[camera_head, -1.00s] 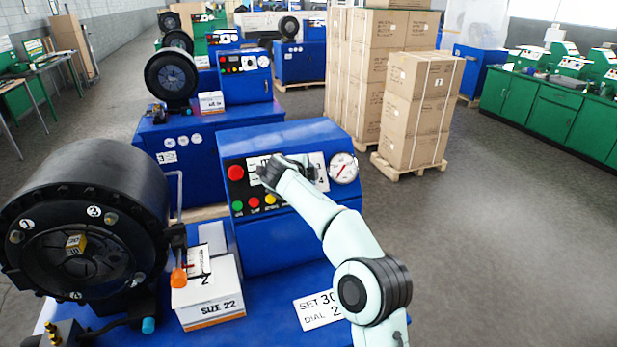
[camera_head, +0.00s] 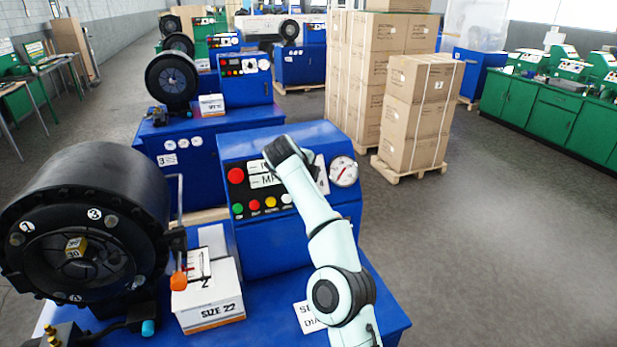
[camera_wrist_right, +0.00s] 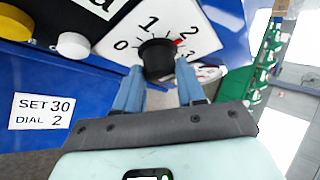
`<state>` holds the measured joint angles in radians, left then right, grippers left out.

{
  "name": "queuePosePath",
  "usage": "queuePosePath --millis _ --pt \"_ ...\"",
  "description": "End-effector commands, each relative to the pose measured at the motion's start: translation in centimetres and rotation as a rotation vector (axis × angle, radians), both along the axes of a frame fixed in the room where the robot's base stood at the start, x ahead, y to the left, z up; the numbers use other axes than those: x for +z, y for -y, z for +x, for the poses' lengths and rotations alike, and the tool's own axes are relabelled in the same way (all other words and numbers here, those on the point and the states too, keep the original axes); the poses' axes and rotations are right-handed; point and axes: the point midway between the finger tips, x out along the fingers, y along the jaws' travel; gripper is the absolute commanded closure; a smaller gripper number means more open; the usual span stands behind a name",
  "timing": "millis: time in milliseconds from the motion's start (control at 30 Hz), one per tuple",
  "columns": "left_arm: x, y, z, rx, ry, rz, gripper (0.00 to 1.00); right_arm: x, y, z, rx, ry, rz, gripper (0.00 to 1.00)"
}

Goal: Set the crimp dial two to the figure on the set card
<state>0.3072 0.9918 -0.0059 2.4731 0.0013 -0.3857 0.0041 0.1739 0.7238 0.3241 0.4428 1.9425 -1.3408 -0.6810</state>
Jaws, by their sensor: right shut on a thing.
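The dial knob (camera_wrist_right: 158,58) is black, on a white plate (camera_wrist_right: 205,42) with figures 0, 1 and 2 showing; its red mark points close to the 2. My right gripper (camera_wrist_right: 160,74) is shut on this knob, its pale blue fingers on either side. In the head view my arm hides the knob and fingertips. The set card (camera_wrist_right: 41,111) reads SET 30, DIAL 2; in the head view the card (camera_head: 307,315) is partly covered by my arm. My left gripper is not in view.
Coloured buttons (camera_head: 255,205) and a round gauge (camera_head: 344,171) flank the dial on the blue console (camera_head: 290,240). A SIZE 22 box (camera_head: 208,298) and a black crimper head (camera_head: 85,215) stand left. Cartons (camera_head: 418,110) stand on a pallet behind, right.

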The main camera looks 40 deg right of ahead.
Motion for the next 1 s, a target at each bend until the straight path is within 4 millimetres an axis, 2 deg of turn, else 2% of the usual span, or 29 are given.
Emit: queuePosePath --millis 333,367,400,433,767,867,1000 --pt "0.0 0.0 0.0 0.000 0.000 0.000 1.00 -0.1 0.1 -0.1 -0.005 -0.004 -0.001 0.92" --pt "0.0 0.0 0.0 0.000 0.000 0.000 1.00 -0.1 0.1 -0.1 -0.005 -0.004 -0.001 0.58" --pt "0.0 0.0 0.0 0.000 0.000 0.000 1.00 -0.1 0.1 -0.1 -0.005 -0.004 -0.001 0.45" --pt "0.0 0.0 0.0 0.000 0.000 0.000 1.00 -0.1 0.1 -0.1 -0.005 -0.004 -0.001 0.36" --pt "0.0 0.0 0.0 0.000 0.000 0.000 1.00 0.1 -0.1 -0.1 -0.001 -0.002 0.000 0.36" --pt "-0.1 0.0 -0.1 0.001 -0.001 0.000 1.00 0.7 -0.6 -0.4 -0.001 -0.001 0.001 0.36" --pt "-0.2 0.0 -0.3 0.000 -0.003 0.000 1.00 2.5 -2.2 -1.3 0.001 0.001 -0.001 0.36"
